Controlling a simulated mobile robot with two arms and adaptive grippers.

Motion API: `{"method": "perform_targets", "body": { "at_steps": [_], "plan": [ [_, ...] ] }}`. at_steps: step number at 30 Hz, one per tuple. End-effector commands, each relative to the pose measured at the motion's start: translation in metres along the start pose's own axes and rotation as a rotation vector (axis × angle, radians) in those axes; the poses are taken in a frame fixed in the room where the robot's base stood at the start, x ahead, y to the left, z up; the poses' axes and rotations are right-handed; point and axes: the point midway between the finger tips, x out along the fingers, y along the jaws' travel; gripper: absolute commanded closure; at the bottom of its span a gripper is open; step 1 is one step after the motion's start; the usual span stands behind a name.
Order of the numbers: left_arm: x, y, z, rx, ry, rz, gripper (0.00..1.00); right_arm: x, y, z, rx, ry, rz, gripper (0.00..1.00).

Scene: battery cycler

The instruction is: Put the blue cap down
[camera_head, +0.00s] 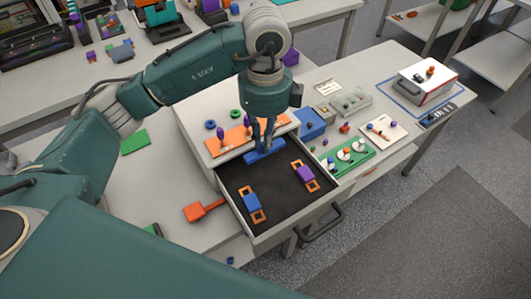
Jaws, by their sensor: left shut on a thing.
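My left gripper (265,140) points down over the open drawer, near its back edge. It is shut on a long blue piece (264,153), which appears to be the blue cap. I cannot tell whether this piece touches anything below it. The drawer (228,190) has a dark lining. In it lie an orange frame with a blue block (251,202) at the front left and an orange frame with a purple block (305,173) at the right. My right gripper is not in view.
An orange board (222,146) lies behind the gripper on the cabinet top, with blue and green rings nearby. A blue box (312,124) and a green panel with white dials (345,157) stand to the right. The drawer's middle is clear. An orange tool (199,212) lies left of the drawer.

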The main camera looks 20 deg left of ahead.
Motion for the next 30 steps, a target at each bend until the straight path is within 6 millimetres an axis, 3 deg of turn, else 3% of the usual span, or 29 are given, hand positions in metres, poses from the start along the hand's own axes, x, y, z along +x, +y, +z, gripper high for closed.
{"method": "perform_targets", "body": {
  "at_steps": [15, 28, 29, 30],
  "plan": [
    [0.06, 0.001, 0.0, -0.001, 0.0, 0.002, 1.0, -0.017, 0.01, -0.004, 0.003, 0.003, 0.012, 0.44],
    [0.069, 0.0, 0.0, 0.0, 0.0, -0.002, 1.0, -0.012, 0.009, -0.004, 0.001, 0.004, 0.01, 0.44],
    [0.067, 0.0, 0.0, 0.0, 0.0, -0.002, 0.81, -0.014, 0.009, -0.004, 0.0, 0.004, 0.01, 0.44],
    [0.067, 0.0, 0.0, 0.0, 0.0, -0.002, 0.73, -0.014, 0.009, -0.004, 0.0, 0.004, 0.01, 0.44]
  ]
}}
